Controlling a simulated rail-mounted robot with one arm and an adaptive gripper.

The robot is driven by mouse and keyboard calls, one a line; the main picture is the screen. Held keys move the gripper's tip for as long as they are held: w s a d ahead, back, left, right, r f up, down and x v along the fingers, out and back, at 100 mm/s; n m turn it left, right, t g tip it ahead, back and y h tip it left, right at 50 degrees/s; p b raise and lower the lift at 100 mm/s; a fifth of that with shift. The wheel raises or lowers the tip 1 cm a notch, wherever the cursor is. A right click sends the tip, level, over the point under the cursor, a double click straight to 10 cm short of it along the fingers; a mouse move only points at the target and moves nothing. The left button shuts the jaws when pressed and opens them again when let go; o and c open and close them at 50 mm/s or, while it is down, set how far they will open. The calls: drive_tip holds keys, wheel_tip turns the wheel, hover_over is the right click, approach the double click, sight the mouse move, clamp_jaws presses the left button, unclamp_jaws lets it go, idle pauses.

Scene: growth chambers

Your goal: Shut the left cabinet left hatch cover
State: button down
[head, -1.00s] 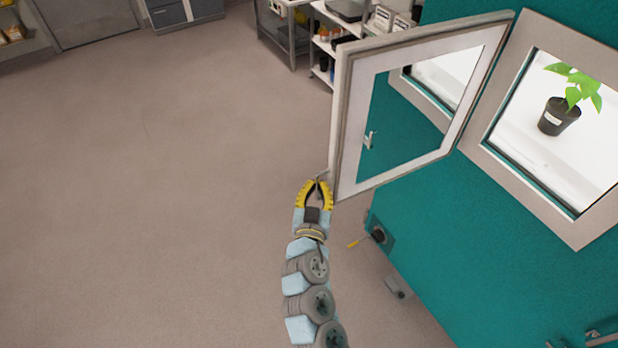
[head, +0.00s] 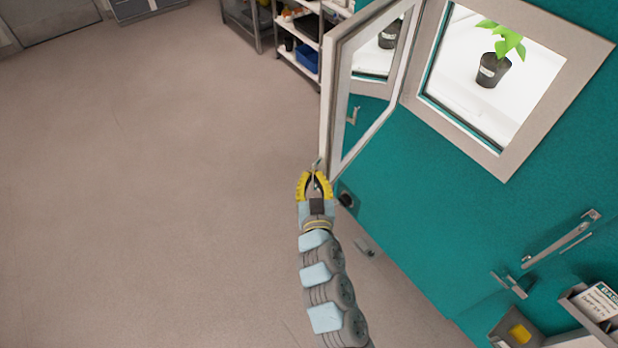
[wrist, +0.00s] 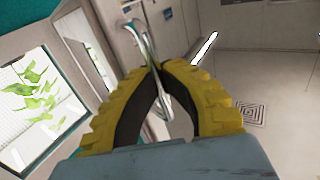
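The hatch cover (head: 334,112) is a pale framed window on the teal cabinet (head: 445,225). It stands swung open, out from the square hatch opening (head: 551,97). My gripper (head: 316,178) is at the cover's lower outer edge, its yellow fingers closed around a thin metal handle (head: 317,164). In the wrist view the fingertips (wrist: 162,68) come together on the shiny handle (wrist: 148,43). The exact contact is partly hidden by the fingers. A potted plant (head: 488,74) shows inside the opening.
The floor (head: 150,190) to the left is wide and clear. A shelf rack (head: 300,45) stands behind the cover. A long handle (head: 560,240) and small holders (head: 518,330) stick out from the cabinet front at lower right.

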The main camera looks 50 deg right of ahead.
drive_tip(key=shift+s, duration=0.2)
drive_tip(key=c, duration=1.4)
unclamp_jaws()
drive_tip(key=shift+a, duration=0.15)
drive_tip(key=shift+v, duration=5.9)
